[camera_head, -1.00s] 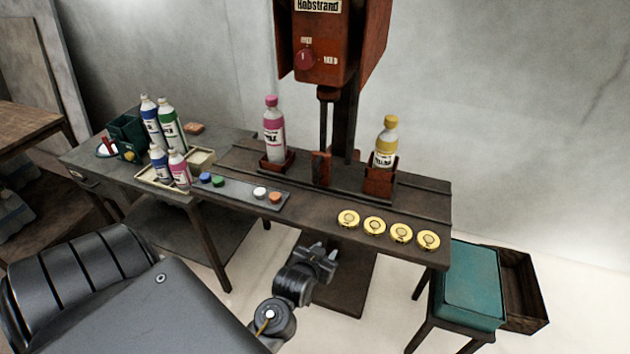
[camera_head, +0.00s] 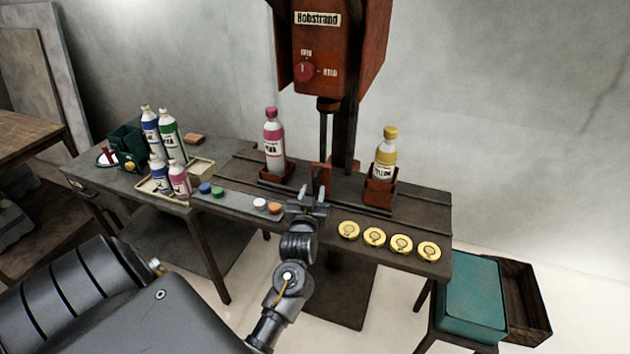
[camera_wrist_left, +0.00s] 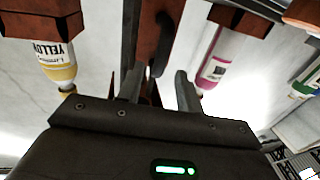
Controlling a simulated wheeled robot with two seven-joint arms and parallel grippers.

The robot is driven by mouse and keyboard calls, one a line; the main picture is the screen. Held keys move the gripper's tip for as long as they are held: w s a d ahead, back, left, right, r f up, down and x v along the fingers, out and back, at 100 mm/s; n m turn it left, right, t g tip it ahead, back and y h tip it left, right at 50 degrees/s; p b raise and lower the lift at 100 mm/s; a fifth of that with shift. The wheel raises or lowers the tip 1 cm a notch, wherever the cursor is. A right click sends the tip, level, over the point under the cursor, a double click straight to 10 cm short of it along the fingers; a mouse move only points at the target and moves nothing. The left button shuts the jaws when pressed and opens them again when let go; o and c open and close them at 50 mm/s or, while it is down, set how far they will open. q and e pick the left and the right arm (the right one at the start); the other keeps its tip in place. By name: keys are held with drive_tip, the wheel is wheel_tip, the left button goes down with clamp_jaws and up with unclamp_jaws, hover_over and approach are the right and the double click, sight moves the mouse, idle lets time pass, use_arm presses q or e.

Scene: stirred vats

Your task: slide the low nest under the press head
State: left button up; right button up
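The low nest (camera_head: 277,178) is a short red-brown holder on the bench rail, left of the press column, with a pink-capped bottle (camera_head: 275,145) standing in it. A taller red-brown nest (camera_head: 380,190) on the right holds a yellow bottle (camera_head: 386,152). The press head (camera_head: 328,103) hangs between them, above a small upright red piece (camera_head: 319,180). My left gripper (camera_head: 310,200) is at the bench's front edge, just before that piece. In the left wrist view its fingers (camera_wrist_left: 160,88) are apart with nothing clearly held; the pink bottle (camera_wrist_left: 220,62) appears to the right.
Several yellow round discs (camera_head: 374,237) lie at the front right of the bench. A grey strip with coloured caps (camera_head: 240,201) lies left of my gripper. Several bottles and a cream tray (camera_head: 202,166) stand at the left.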

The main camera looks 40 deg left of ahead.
sight(315, 184)
use_arm(q)
drive_tip(key=x, duration=0.5)
clamp_jaws()
